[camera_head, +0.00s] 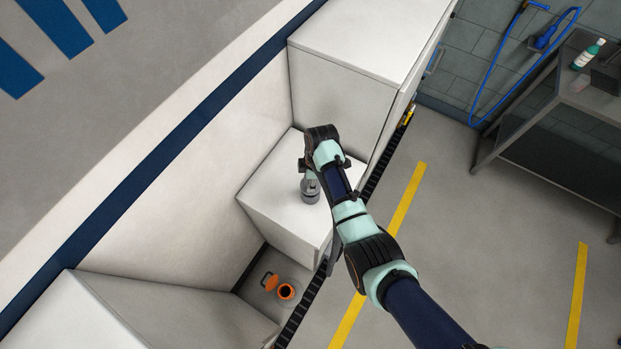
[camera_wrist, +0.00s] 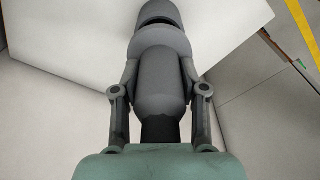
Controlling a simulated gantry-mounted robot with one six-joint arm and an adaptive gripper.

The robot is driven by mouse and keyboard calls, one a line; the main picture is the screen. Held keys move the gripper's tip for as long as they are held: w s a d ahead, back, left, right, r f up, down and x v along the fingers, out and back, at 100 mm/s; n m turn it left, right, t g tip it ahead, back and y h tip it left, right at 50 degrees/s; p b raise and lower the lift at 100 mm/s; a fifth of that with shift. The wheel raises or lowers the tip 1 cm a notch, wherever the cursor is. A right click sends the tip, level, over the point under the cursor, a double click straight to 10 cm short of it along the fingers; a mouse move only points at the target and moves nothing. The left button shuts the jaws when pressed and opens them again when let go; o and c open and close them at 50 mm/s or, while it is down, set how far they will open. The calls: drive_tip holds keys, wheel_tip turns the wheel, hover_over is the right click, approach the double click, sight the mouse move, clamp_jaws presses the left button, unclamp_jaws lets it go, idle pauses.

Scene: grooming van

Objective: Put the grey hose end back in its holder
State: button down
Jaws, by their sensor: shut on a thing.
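The grey hose end (camera_head: 310,192) is over the white box top in the head view, below my gripper (camera_head: 311,174). In the wrist view the grey hose end (camera_wrist: 160,78) is a thick stepped cylinder between the two fingers of my gripper (camera_wrist: 159,70), which is shut on it. Its far end points away from the wrist. I cannot tell whether it touches the box top. An orange-rimmed round opening (camera_head: 286,292) with an orange flap (camera_head: 269,281) beside it sits low in the recess; I cannot tell whether it is the holder.
The low white box (camera_head: 262,195) adjoins a taller white cabinet (camera_head: 345,105) on the far side. A dark slotted rail (camera_head: 300,313) runs along the front. A blue hose (camera_head: 490,75) hangs by a metal table (camera_head: 560,100) at right. Floor with yellow stripes (camera_head: 410,200) is clear.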

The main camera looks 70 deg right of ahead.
drive_tip(key=shift+f+b, duration=0.45)
drive_tip(key=shift+f, duration=0.35)
idle(0.5)
drive_tip(key=c, duration=0.5)
unclamp_jaws()
drive_tip(key=shift+c, duration=0.2)
drive_tip(key=r, duration=0.4)
drive_tip(key=s+r, duration=0.1)
drive_tip(key=r, duration=0.7)
drive_tip(key=shift+s+d, duration=0.15)
drive_tip(key=shift+d, duration=0.2)
